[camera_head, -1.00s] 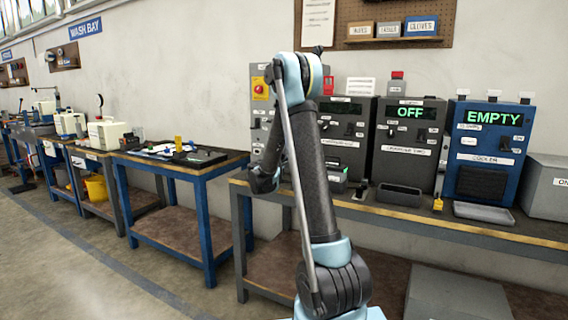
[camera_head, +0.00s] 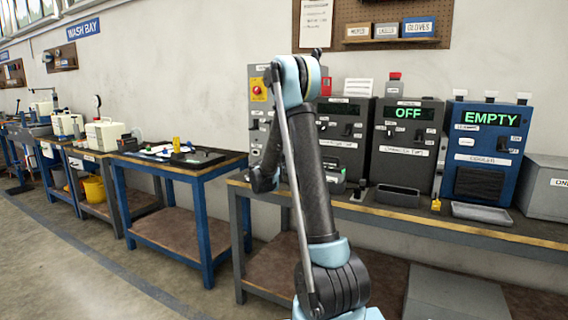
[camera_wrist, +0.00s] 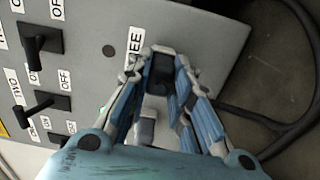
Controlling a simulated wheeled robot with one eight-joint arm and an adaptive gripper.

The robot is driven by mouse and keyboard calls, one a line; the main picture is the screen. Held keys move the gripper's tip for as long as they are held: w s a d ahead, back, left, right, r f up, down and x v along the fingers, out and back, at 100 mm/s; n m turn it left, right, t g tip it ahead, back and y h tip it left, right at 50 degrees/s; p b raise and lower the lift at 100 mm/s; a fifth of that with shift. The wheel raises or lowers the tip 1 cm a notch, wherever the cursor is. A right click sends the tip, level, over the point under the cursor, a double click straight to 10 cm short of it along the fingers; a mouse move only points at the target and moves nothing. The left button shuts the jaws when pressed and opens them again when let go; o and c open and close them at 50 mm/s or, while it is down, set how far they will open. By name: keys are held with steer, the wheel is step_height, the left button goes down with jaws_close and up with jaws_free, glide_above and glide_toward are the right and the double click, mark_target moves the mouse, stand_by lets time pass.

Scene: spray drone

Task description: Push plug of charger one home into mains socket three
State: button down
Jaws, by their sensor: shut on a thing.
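My gripper (camera_wrist: 163,62) is shut on a dark plug (camera_wrist: 162,76) in the wrist view. The plug is between the two fingertips, at the face of the grey mains panel (camera_wrist: 198,32). A label ending in "EE" (camera_wrist: 134,42) is just left of the fingertips. The socket itself is hidden behind the plug and fingers, so I cannot tell how deep the plug sits. In the head view the grey panel (camera_head: 257,110) stands behind my arm, and the plug is hidden.
Switches (camera_wrist: 42,42) with ON and OFF labels line the panel's left side. A black cable (camera_wrist: 262,118) loops at the right. In the head view, the charger marked OFF (camera_head: 408,140) and the blue cooler marked EMPTY (camera_head: 488,150) stand on the bench (camera_head: 400,218).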

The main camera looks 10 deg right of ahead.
steer(key=c, duration=1.4)
jaws_free()
steer(key=shift+o, duration=0.2)
steer(key=v, duration=1.2)
steer(key=s+d+f+m+g+y, duration=0.1)
steer(key=s+d+m+g, duration=0.25)
steer(key=s+d, duration=0.55)
steer(key=s+d+f+m+g+y, duration=0.2)
steer(key=s+d+m+g, duration=0.15)
steer(key=s, duration=0.95)
steer(key=s+a+f+m+g+y, duration=0.1)
steer(key=s+a+f+y, duration=0.1)
steer(key=s, duration=0.7)
steer(key=s+a+f+m+g+y, duration=0.1)
steer(key=s+a+f+g+y, duration=0.1)
steer(key=s+f, duration=0.3)
steer(key=s+a+f+m+g+y, duration=0.1)
steer(key=s+a+f+g+y, duration=0.1)
steer(key=s, duration=1.1)
steer(key=shift+a+f+m+y, duration=0.2)
steer(key=shift+f+m+y, duration=0.1)
steer(key=shift+f+y, duration=0.55)
